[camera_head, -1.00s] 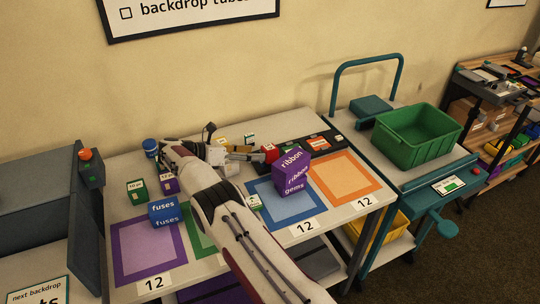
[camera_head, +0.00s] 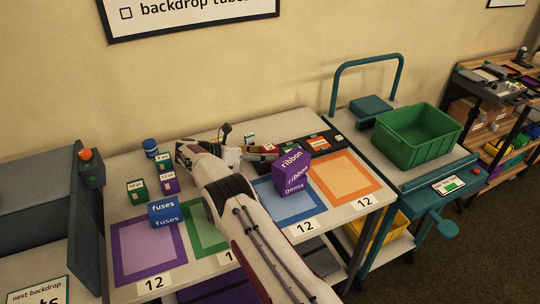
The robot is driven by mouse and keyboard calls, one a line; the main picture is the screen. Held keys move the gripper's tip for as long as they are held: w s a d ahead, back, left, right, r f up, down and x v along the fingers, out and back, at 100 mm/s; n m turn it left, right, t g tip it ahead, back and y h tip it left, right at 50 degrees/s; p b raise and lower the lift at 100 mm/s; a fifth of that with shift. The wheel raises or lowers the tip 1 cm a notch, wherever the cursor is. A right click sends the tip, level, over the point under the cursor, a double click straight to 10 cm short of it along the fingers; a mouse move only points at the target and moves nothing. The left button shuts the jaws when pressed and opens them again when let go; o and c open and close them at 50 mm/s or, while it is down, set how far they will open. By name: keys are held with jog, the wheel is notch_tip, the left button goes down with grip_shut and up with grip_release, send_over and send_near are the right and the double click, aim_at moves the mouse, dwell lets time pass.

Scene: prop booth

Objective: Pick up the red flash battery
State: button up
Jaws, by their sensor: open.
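A small red block (camera_head: 268,148), which looks like the red flash battery, is near the back of the table, left of the dark tray and behind the purple ribbon box. Only a little of it shows, and any label is too small to read. My gripper (camera_head: 268,154) is open and right at the red block, its fingers pointing right and partly covering it. I cannot tell whether the fingers are around it or only beside it.
A purple ribbon box (camera_head: 291,173) stands close in front of my gripper. A dark tray (camera_head: 327,146) with small items lies right of it. A blue fuses box (camera_head: 165,212), small green and purple boxes and a blue can (camera_head: 150,148) stand left. The orange square (camera_head: 345,178) is mostly clear.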

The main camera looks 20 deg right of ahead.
aim_at(264, 149)
dwell(0.4)
jog(key=c, duration=1.7)
jog(key=shift+o, duration=0.2)
jog(key=shift+r, duration=0.1)
jog(key=shift+r, duration=5)
